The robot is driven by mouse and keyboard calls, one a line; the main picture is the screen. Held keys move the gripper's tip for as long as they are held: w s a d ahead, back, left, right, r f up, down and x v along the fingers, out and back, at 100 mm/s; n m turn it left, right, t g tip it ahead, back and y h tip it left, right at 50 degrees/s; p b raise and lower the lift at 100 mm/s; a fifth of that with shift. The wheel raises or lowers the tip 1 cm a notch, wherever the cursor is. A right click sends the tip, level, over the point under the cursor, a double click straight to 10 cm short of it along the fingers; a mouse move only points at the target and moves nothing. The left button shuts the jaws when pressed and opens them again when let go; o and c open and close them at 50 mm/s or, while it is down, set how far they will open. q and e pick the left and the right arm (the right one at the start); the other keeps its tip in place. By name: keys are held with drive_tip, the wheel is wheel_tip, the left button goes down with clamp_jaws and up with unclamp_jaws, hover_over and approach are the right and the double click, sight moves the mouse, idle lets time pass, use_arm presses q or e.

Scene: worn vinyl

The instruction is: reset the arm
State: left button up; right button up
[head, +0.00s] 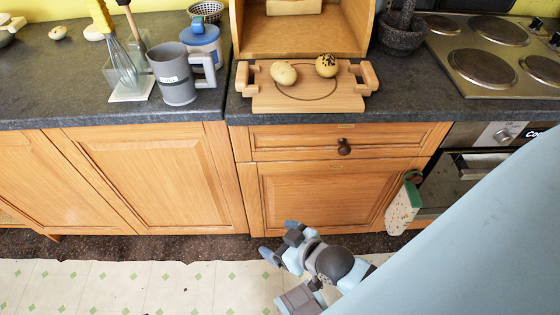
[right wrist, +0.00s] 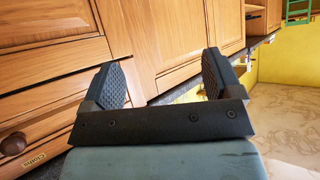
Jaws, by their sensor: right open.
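My right gripper (head: 279,241) is low in front of the wooden cabinet doors in the head view, above the floor. Its two fingers are apart with nothing between them. In the right wrist view the right gripper (right wrist: 163,78) shows two dark ridged finger pads spread wide, with cabinet fronts behind. A large light blue arm part of mine covers the lower right of the head view. My left gripper is in neither view.
The dark counter (head: 40,95) holds a grey mug (head: 176,80), a whisk (head: 122,66), a wooden board (head: 300,100) with two round items, a mortar (head: 401,38) and a hob (head: 500,60). A cloth (head: 403,207) hangs near the oven. Patterned floor (head: 130,290) lies clear at left.

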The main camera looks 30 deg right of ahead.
use_arm(q)
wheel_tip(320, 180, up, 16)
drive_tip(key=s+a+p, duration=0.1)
drive_tip(key=p, duration=2.2)
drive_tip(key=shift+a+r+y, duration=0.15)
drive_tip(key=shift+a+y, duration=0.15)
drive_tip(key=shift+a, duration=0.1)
use_arm(e)
wheel_tip(320, 180, up, 16)
drive_tip(key=s+d, duration=0.1)
drive_tip(key=shift+d+r+h, duration=0.2)
drive_tip(key=shift+d+h, duration=0.1)
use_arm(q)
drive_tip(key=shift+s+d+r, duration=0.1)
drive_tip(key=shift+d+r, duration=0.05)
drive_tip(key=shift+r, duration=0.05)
use_arm(e)
drive_tip(key=shift+a+r, duration=0.1)
drive_tip(key=shift+r, duration=0.2)
